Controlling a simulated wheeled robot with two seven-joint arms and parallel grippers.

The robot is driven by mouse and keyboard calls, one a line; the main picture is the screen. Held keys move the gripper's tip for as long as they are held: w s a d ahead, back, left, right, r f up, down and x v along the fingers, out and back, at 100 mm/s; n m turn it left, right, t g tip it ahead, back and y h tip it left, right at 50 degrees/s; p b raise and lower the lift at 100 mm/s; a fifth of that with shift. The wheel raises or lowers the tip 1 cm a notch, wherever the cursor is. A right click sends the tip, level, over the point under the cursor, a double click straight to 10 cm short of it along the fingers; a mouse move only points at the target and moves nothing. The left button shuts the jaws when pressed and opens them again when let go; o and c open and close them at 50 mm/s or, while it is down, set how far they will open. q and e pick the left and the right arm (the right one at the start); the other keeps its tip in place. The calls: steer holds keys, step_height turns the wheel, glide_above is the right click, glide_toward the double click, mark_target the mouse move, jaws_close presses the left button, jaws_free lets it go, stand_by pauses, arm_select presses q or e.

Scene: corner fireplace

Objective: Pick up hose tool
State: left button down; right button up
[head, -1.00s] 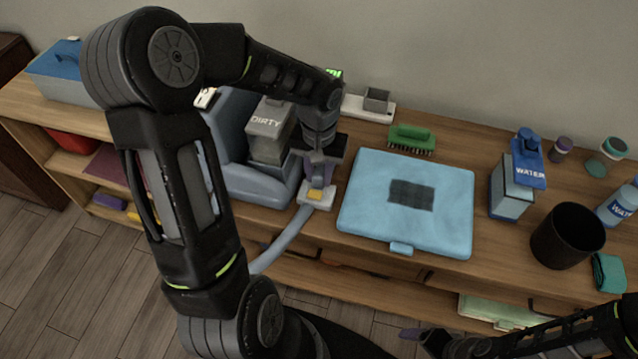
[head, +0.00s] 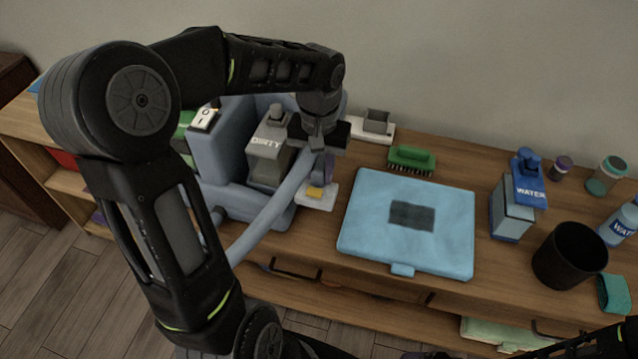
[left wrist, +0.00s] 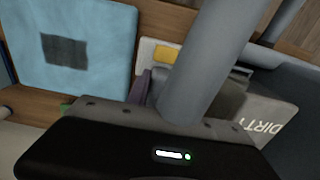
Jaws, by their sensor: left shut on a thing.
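My left gripper (head: 319,160) is shut on the end of the grey-blue hose tool (head: 268,218). It holds that end above the cabinet top, beside the blue cleaning machine (head: 218,160) and its grey tank marked DIRTY (head: 268,150). The hose runs from the gripper down to the lower left, behind my arm. In the left wrist view the hose tube (left wrist: 207,60) rises from the jaws and the held end is hidden.
A white piece with a yellow block (head: 317,195) lies just below the gripper. A light blue case (head: 365,225) is to its right, with a green brush (head: 411,159) behind.

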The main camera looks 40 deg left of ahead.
arm_select(q)
steer(key=shift+r, duration=0.7)
steer(key=c, duration=1.7)
jaws_free()
jaws_close()
